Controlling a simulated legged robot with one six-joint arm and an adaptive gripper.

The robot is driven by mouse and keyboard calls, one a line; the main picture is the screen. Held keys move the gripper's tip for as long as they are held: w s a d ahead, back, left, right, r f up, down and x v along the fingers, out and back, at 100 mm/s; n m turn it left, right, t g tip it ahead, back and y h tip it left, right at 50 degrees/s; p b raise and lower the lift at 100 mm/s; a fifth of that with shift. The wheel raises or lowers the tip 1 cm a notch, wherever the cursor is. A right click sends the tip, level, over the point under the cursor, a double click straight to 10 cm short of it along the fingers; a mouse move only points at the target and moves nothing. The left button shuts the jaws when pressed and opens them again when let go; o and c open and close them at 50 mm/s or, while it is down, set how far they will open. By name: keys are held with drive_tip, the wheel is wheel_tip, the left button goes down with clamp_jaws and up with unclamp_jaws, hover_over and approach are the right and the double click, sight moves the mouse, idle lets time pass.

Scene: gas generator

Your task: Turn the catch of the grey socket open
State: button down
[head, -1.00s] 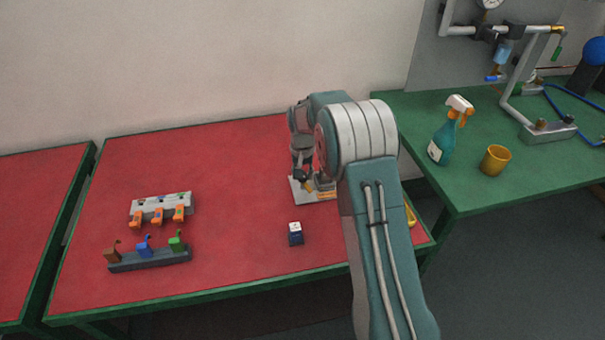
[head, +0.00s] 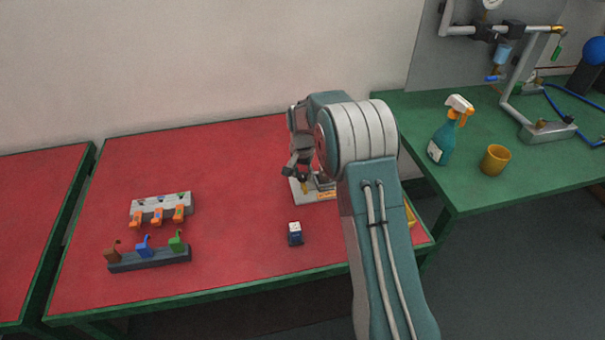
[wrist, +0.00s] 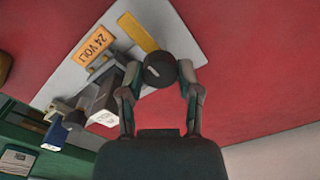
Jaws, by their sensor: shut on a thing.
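The grey socket (wrist: 102,98) stands on a light plate (wrist: 190,45) with an orange "24 VOLT" label (wrist: 95,45). In the head view the plate (head: 299,191) lies partly behind my arm. The catch shows as a yellow bar (wrist: 138,32) with a dark round end (wrist: 158,70). My gripper (wrist: 160,78) is shut on this dark end, one finger on each side. In the head view my gripper (head: 291,171) is at the plate's left side, beside the yellow bar (head: 304,186). How the bar joins the socket is hidden.
A small blue and white block (head: 295,234) stands on the red table (head: 230,200) in front of the plate. A rack with orange levers (head: 161,208) and one with coloured hooks (head: 149,258) stand at left. A spray bottle (head: 441,140) and yellow cup (head: 495,160) are on the green table.

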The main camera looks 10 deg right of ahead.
sight(302, 174)
drive_tip(key=shift+f, duration=0.1)
drive_tip(key=shift+c, duration=1.5)
unclamp_jaws()
drive_tip(key=shift+a, duration=0.1)
wheel_tip(302, 174, up, 12)
drive_tip(key=shift+w, duration=0.1)
